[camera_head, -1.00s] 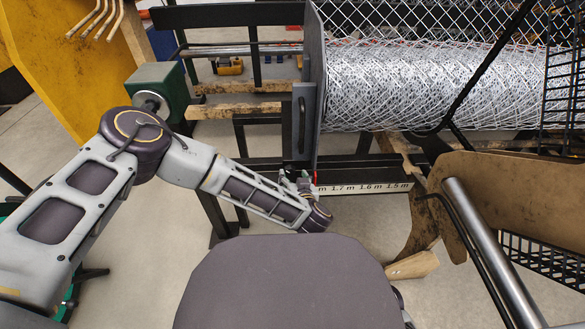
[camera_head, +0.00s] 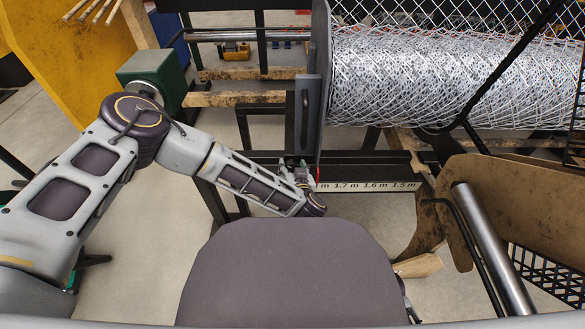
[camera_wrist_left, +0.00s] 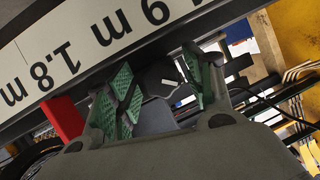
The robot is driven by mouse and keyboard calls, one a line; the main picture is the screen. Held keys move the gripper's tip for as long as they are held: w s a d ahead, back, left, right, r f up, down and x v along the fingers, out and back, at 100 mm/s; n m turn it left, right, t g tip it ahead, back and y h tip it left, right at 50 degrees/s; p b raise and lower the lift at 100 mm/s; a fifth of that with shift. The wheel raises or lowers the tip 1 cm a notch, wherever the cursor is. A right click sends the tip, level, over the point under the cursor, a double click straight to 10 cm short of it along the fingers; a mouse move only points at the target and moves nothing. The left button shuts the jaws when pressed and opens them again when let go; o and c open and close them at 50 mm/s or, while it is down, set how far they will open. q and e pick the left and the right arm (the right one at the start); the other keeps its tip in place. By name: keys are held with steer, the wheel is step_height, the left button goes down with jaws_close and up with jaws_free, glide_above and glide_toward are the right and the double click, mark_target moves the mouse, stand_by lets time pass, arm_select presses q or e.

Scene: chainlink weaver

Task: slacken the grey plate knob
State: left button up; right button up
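The grey plate (camera_head: 319,95) stands upright at the left end of the mesh roll in the head view, with a smaller handled panel (camera_head: 306,120) on its left side. My left gripper (camera_head: 295,168) is at the plate's lower end, just above the ruler rail. In the left wrist view its green-padded fingers (camera_wrist_left: 160,88) are apart. A dark grey shape (camera_wrist_left: 155,112) shows between them; I cannot tell whether it is the knob or whether the pads touch it. The knob is not clearly visible in the head view. My right gripper is out of view.
The ruler rail (camera_head: 365,186) runs right from the plate, with a red pointer (camera_wrist_left: 64,118) close to my left gripper in the wrist view. The mesh roll (camera_head: 430,85) fills the upper right. A brown curved panel (camera_head: 500,205) and a steel bar (camera_head: 490,245) stand at right.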

arm_select(q)
steer(key=c, duration=0.8)
steer(key=shift+r+n+h, duration=0.1)
steer(key=shift+n+h, duration=0.9)
steer(key=shift+n, duration=0.1)
steer(key=shift+n+h, duration=0.6)
steer(key=shift+n, duration=0.2)
steer(key=shift+a+n+h, duration=0.1)
steer(key=shift+n+h, duration=0.2)
steer(key=shift+n, duration=0.1)
steer(key=o, duration=1)
